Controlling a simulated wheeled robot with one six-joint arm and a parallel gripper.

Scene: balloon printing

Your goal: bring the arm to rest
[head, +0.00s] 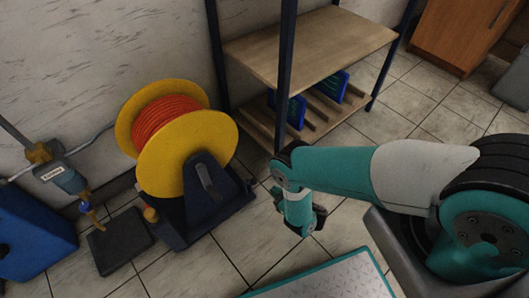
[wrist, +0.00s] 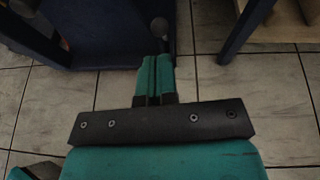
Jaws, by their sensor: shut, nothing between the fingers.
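My arm (head: 345,170) reaches left from its shoulder at the right of the head view and bends down at its far end, over the tiled floor. Its end is small and partly hidden by its own links there. In the wrist view my gripper (wrist: 155,65) shows its two teal fingers side by side, shut with nothing between them. They point toward a dark blue stand (wrist: 100,30), with floor tiles below. I cannot tell the exact gap to the stand.
A yellow reel (head: 190,150) with orange hose stands on a dark base to the left. A shelf rack (head: 310,48) with blue-framed items stands behind the arm. A metal-topped platform (head: 330,280) is in front. A blue box (head: 30,240) and dark floor pad (head: 120,241) lie far left.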

